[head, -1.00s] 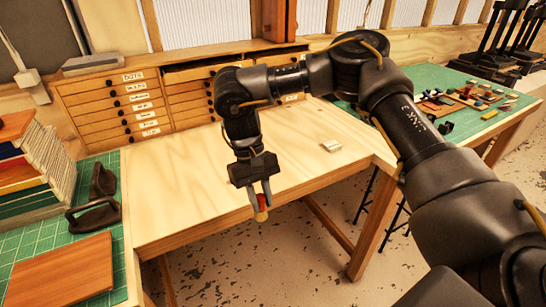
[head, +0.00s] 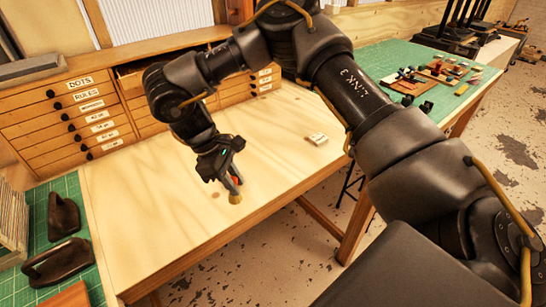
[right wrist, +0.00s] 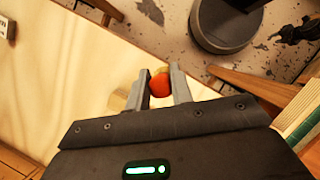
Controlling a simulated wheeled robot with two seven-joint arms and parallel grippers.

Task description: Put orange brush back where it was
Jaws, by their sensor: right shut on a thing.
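My right gripper (head: 231,188) is shut on the orange brush (head: 234,181). The brush shows as a small orange-red part between the fingers, with a tan end pointing down. The gripper is tilted and holds it above the front part of the pale wooden tabletop (head: 150,210). In the right wrist view the brush (right wrist: 160,85) appears as a round orange-red end between the two fingers (right wrist: 160,88). A tan piece beside the left finger is partly hidden. My left gripper is not in view.
Labelled drawers (head: 75,113) stand along the back. A small pale block (head: 317,138) lies on the tabletop. Dark iron-like tools (head: 60,258) rest on the green mat at left. Small coloured pieces (head: 428,75) lie on the right-hand green mat. The middle of the tabletop is clear.

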